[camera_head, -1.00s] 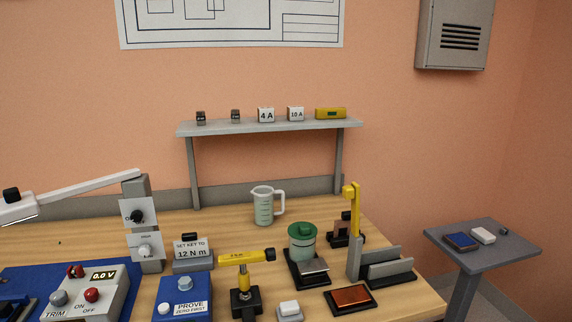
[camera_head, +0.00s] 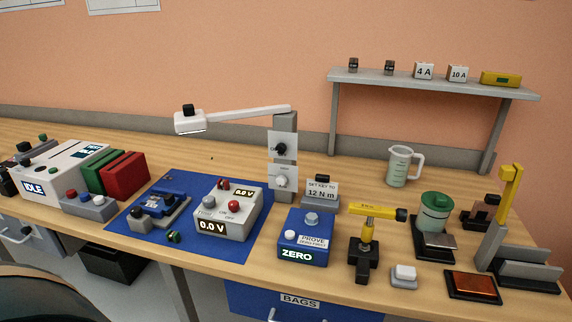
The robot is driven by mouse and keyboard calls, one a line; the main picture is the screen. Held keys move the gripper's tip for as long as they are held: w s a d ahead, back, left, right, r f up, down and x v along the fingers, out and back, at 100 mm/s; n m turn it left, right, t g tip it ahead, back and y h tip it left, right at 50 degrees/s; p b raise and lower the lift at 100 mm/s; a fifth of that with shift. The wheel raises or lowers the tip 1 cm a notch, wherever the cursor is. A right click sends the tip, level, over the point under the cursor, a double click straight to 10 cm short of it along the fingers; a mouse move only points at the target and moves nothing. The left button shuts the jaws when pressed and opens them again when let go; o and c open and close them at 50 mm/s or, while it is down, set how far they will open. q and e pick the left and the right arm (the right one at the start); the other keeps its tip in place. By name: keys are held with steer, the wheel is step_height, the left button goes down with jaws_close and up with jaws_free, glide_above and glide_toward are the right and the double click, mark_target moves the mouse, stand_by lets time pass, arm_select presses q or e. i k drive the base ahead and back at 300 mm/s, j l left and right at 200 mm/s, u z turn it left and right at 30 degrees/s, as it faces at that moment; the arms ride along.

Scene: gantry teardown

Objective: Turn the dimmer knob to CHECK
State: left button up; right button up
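A grey lamp post (camera_head: 285,185) stands on the bench near the middle of the head view. It carries two white plates, each with a knob. The upper knob (camera_head: 280,148) is black and the lower knob (camera_head: 281,181) is pale grey. The lettering on both plates is too small to read, so I cannot tell which is the dimmer or where CHECK lies. A white lamp arm (camera_head: 245,116) reaches left from the post to a lamp head (camera_head: 190,122) with a black knob on top. Neither of my grippers is in view.
A yellow-handled tool (camera_head: 365,211) stands further right. Bench behind the lamp is clear.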

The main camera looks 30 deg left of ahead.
mark_target(281, 181)
steer(key=j, duration=0.85)
steer(key=i+j, duration=0.15)
steer(key=j, duration=0.65)
steer(key=j+z, duration=0.15)
steer(key=z, duration=0.25)
steer(key=j+z, duration=0.15)
steer(key=z, duration=0.25)
steer(key=j+z, duration=0.15)
steer(key=z, duration=0.25)
steer(key=k+l, duration=0.05)
